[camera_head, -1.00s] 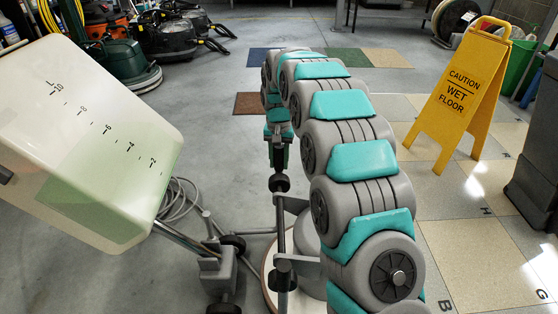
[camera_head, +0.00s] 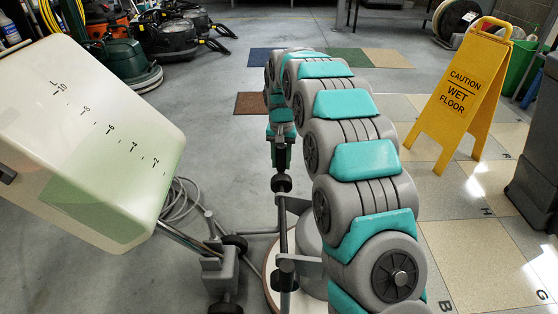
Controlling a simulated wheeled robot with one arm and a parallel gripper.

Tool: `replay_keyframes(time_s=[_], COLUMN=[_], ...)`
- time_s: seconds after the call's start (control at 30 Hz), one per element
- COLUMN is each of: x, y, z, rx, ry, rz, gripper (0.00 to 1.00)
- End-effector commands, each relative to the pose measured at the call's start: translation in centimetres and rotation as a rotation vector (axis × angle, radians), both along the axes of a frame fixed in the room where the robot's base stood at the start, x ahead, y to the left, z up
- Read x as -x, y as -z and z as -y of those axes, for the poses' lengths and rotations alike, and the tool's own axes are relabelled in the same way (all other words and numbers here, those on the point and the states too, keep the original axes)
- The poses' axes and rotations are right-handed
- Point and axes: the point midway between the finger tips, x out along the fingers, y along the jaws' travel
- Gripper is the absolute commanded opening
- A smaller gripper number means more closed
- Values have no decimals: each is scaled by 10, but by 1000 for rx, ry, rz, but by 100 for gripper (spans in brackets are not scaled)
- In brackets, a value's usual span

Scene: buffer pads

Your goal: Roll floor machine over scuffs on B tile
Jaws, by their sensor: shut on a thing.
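The floor machine has a tilted white tank (camera_head: 95,110) with pale green liquid at left. Its grey motor body (camera_head: 311,248) and round base (camera_head: 270,290) show at lower centre, partly behind my arm. My gripper (camera_head: 281,160) is small and partly hidden beyond my curving grey and teal arm. It is shut on the floor machine's handle. The letter B (camera_head: 445,306) marks a tile at the bottom edge, right of my arm. Most of that tile is hidden or out of frame, and no scuffs can be made out.
A yellow wet floor sign (camera_head: 460,90) stands at right on the tiles, near a dark grey bin (camera_head: 535,150). Cleaning machines (camera_head: 165,35) stand at back left. A coiled cable (camera_head: 180,200) lies beside the tank.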

Motion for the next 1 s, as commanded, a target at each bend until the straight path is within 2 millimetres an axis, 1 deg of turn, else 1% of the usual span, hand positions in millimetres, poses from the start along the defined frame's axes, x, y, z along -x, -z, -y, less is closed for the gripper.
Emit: replay_keyframes(time_s=[0.03,0.07,0.17,0.27,0.3,0.37,0.4,0.47,0.5,0.8,0.9,1.0], x=[0,0,1,1,1,2,2,2,2,0,0,0], y=[-1,-1,-1,-1,-1,-1,-1,-1,-1,-2,-1,0], z=[14,20,45,76,89,110,125,146,160,258,286,309], rx=[6,6,8,8,6,5,7,6,7,3,2,3], ry=[9,10,13,15,17,17,16,15,15,9,9,8], rz=[-5,-5,-7,-9,-9,-9,-8,-8,-8,-5,-6,-8], gripper=[0,0,0,0,0,0,0,0,0,0,0,0])
